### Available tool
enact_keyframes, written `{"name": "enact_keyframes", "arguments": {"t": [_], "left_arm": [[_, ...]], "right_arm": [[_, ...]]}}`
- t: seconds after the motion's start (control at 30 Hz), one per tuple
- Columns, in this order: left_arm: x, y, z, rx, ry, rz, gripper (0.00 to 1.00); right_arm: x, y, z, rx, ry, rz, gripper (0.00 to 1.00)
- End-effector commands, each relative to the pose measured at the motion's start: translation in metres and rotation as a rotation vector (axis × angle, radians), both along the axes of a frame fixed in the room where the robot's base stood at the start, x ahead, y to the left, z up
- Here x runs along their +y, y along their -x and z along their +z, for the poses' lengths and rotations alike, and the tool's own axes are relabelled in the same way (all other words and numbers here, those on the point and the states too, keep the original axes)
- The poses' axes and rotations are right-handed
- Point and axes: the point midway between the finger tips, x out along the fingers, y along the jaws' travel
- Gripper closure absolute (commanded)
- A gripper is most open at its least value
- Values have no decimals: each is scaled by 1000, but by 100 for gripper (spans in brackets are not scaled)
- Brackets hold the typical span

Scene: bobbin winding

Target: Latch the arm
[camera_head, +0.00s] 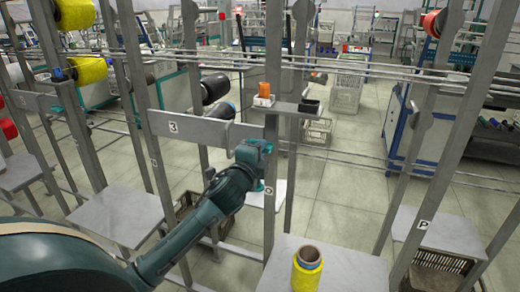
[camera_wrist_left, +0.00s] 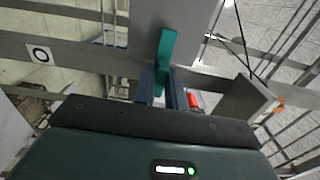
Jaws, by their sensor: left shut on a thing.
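My left gripper (camera_head: 256,160) is at a grey upright post (camera_head: 273,225) in the middle of the head view, close to the label O. In the left wrist view, my left gripper (camera_wrist_left: 164,90) is shut on a slim teal lever (camera_wrist_left: 166,50). The lever stands out in front of the grey frame bar (camera_wrist_left: 88,57). The fingertips are partly hidden behind the gripper's dark body. I cannot tell from these views whether the lever is latched. My right gripper is not in view.
A grey plate (camera_head: 190,129) marked 3 is left of the gripper, with black rolls (camera_head: 215,87) behind it. An orange piece (camera_head: 264,88) stands on a white block nearby. A yellow bobbin (camera_head: 307,272) stands on a grey shelf (camera_head: 350,270). Posts and horizontal rails crowd the space.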

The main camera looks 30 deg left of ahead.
Motion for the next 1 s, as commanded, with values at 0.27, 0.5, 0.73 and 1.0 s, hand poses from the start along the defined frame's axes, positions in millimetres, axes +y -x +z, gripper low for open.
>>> {"name": "enact_keyframes", "arguments": {"t": [0.27,0.5,0.73,1.0], "left_arm": [[0,0,0,-10,43,1,100],[0,0,0,-11,46,0,100],[0,0,0,-11,45,0,78],[0,0,0,-10,43,0,65]], "right_arm": [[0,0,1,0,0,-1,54],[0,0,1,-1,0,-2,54],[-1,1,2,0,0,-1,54],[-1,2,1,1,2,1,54]]}}
